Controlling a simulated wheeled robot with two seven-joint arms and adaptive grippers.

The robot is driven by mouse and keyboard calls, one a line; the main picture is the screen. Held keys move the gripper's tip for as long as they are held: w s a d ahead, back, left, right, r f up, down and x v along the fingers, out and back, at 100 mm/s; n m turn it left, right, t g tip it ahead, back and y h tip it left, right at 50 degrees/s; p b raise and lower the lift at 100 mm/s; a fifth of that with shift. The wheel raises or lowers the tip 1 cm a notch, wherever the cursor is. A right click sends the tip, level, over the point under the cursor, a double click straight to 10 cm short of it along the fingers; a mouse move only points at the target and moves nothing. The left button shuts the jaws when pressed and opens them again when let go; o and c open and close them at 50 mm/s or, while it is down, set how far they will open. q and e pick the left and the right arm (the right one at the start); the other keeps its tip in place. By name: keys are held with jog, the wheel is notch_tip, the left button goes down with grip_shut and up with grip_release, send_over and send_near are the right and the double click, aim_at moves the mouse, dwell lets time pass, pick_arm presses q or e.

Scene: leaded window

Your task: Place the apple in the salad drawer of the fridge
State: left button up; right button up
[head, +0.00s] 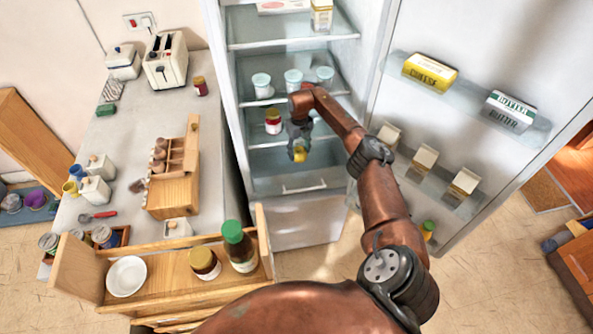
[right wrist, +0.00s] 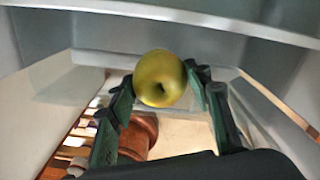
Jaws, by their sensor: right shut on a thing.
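The yellow-green apple (right wrist: 160,78) is between the fingertips of my right gripper (right wrist: 158,82) in the right wrist view. In the head view the apple (head: 300,153) shows small and yellow just below the right gripper (head: 299,142), which is shut on it. The open fridge (head: 222,60) stands at the back. The apple is inside the fridge's lower part, over the salad drawer (head: 304,188), whose front panel with a handle shows below it. I cannot tell how far above the drawer floor the apple is. My left gripper is not in view.
Shelves above hold white cups (head: 293,80) and a red-labelled jar (head: 273,121). The fridge door (head: 480,60) is open at right, with cartons (head: 424,158) and boxes. A counter (head: 125,140) with a toaster (head: 166,60) stands left. An open wooden drawer (head: 165,284) holds bottles in front.

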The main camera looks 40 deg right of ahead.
aim_at(299, 161)
notch_tip(299, 161, down, 6)
jog(key=shift+r, duration=0.15)
jog(key=shift+f+b, duration=0.3)
jog(key=shift+f, duration=0.3)
notch_tip(299, 161, down, 3)
jog(key=shift+r, duration=0.15)
jog(key=shift+b, duration=0.3)
jog(key=shift+f+b, duration=0.6)
jog(key=shift+f, duration=0.1)
jog(key=shift+r, duration=0.1)
jog(key=o, duration=1.2)
